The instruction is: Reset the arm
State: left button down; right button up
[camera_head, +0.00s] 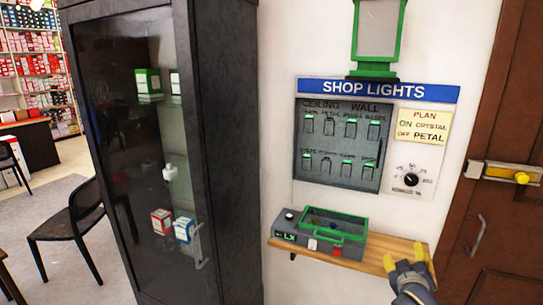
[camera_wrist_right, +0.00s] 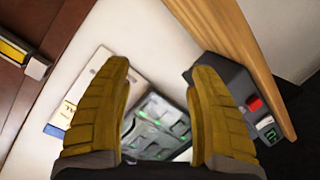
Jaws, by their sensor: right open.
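My right gripper (camera_head: 408,267) is at the lower right of the head view, in front of the right end of the wooden shelf. In the right wrist view its two yellow fingers (camera_wrist_right: 160,110) are apart with nothing between them. Behind the gap is the grey switch panel (camera_head: 338,145), which also shows in the wrist view (camera_wrist_right: 158,128). The panel has two rows of switches with green lights under a blue SHOP LIGHTS sign (camera_head: 377,91). My left gripper is in neither view.
The wooden shelf (camera_head: 384,259) holds a grey box with a green-framed lid (camera_head: 335,229). A round dial (camera_head: 411,180) and a PLAN note (camera_head: 422,126) are right of the panel. A brown door with a yellow latch (camera_head: 521,177) stands at right, a dark glass cabinet (camera_head: 222,130) at left.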

jog(key=s+a+f+n+g+y, duration=0.1)
jog(key=s+a+f+g, duration=0.15)
jog(key=s+f, duration=0.7)
jog(key=s+a+f+n+g, duration=0.25)
jog(key=s+f, duration=0.35)
jog(key=s, duration=0.6)
jog(key=s+a+f+n+g+y, duration=0.1)
jog(key=s+a+f+g, duration=0.15)
jog(key=s+f, duration=0.65)
jog(key=s+a+f+g+y, duration=0.1)
jog(key=s+a+f+y, duration=0.15)
jog(key=f, duration=1.15)
jog(key=s+a+f+g+y, duration=0.1)
jog(key=a+f, duration=0.3)
jog(key=f, duration=1.1)
jog(key=s+f+m+g+y, duration=0.1)
jog(key=s+f+m+g, duration=0.2)
jog(key=s+f, duration=1.8)
jog(key=shift+s, duration=0.7)
jog(key=shift+m, duration=0.25)
